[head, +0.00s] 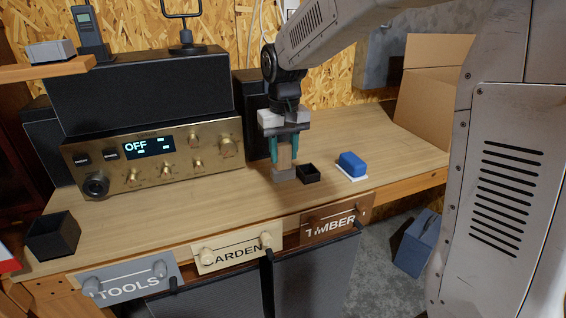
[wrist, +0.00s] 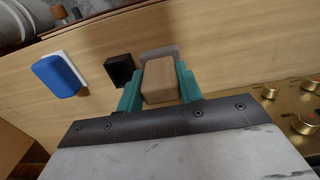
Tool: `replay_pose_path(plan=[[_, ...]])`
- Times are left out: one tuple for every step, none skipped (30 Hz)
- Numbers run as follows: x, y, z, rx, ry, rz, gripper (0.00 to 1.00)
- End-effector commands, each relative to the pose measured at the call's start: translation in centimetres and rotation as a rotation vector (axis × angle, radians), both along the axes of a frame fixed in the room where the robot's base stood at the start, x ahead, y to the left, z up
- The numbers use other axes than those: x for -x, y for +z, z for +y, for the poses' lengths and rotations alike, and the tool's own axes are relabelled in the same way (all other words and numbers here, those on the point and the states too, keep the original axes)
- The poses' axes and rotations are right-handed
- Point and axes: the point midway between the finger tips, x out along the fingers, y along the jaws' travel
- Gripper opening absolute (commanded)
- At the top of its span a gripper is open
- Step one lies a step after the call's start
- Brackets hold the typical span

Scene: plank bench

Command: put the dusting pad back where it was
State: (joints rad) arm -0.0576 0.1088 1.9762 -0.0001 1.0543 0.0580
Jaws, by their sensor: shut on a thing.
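My gripper (head: 284,154) points down over the bench, its teal fingers shut on a tan block with a wider grey part at its lower end. This held thing appears to be the dusting pad (head: 285,174). In the wrist view the tan block (wrist: 159,82) sits between the fingers, with the grey part showing beyond it. The grey part is at or very near the bench top, just left of a small black open box (head: 308,174); I cannot tell whether it touches the bench. The fingers hide the block's sides.
A blue block (head: 352,164) is on a white patch to the right. A brass-fronted radio (head: 160,155) stands at left behind the gripper. A larger black box (head: 53,236) is at the front left. A cardboard box (head: 432,85) is at the back right. Bench planks are clear right of centre.

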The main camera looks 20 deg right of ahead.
Motion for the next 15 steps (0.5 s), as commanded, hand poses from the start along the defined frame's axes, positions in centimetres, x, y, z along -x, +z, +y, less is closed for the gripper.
replay_pose_path(plan=[[0.0, -0.4, 0.0, 0.0, 0.0, 0.002, 0.1], [0.0, -0.7, 0.0, 0.0, 0.0, 0.003, 0.1], [0.0, -1.3, 0.0, 0.0, 0.0, 0.003, 0.1], [0.1, -1.7, 0.0, 0.0, 0.0, 0.004, 0.1], [0.1, -2.2, 0.0, 0.0, 0.0, 0.005, 0.1], [0.1, -2.7, 0.0, 0.0, 0.0, 0.004, 0.1], [0.1, -3.1, 0.0, 0.0, 0.0, 0.003, 0.1], [0.1, -3.3, 0.0, 0.0, 0.0, 0.002, 0.1], [0.0, -3.4, 0.0, 0.0, 0.0, 0.001, 0.1], [0.0, -3.4, 0.1, 0.0, 0.001, 0.0, 0.1], [0.0, -3.4, 0.1, 0.0, 0.001, 0.0, 0.1], [0.0, -3.4, 0.1, 0.0, 0.001, 0.0, 0.1], [0.0, -3.4, 0.1, 0.0, 0.001, 0.0, 0.1], [0.0, -3.4, 0.1, 0.0, 0.001, 0.0, 0.1], [0.0, -3.4, 0.1, 0.0, 0.001, 0.0, 0.1]])
